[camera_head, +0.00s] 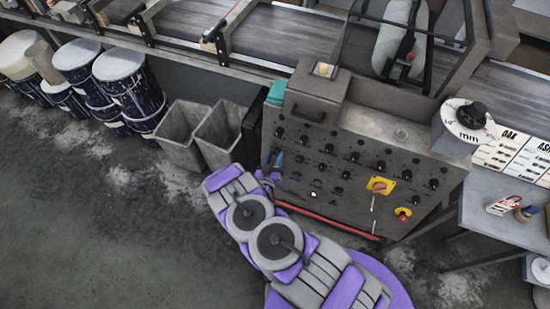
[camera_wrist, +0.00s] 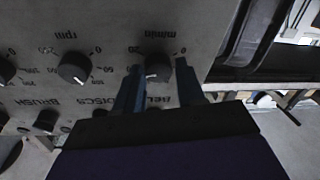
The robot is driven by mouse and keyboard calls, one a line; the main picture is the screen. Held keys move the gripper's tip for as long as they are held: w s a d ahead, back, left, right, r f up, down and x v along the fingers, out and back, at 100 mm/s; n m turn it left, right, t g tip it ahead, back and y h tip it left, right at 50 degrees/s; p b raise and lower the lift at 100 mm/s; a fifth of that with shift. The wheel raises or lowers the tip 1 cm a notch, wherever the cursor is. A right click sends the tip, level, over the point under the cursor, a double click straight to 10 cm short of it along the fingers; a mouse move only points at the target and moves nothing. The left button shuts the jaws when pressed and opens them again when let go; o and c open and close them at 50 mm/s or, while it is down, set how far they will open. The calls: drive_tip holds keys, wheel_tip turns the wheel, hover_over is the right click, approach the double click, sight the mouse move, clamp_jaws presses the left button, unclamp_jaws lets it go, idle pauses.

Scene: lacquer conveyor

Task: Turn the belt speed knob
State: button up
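In the wrist view, a dark round knob (camera_wrist: 158,72) sits on the grey panel (camera_wrist: 108,22), under an upside-down "m/min" scale and above a partly covered label that seems to read "BELT". My gripper (camera_wrist: 159,66) is open, with one blue-grey finger on each side of this knob. A gap shows between the knob and the right finger; the left finger is closer, and I cannot tell if it touches. In the head view, my gripper (camera_head: 276,161) is at the left side of the control panel (camera_head: 330,208), and the knob there is hidden or too small to single out.
Another knob (camera_wrist: 74,68) marked "rpm" is beside it. The panel carries several more knobs, a yellow plate (camera_head: 380,186) and a red-and-yellow button (camera_head: 403,214). Grey bins (camera_head: 182,130) stand left of the panel, a table (camera_head: 490,222) right. Open floor lies at left front.

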drive_tip(key=o, duration=0.3)
drive_tip(key=shift+o, duration=0.2)
drive_tip(key=shift+s, duration=0.1)
drive_tip(key=p+v, duration=0.2)
drive_tip(key=v, duration=1.5)
drive_tip(key=shift+p, duration=0.3)
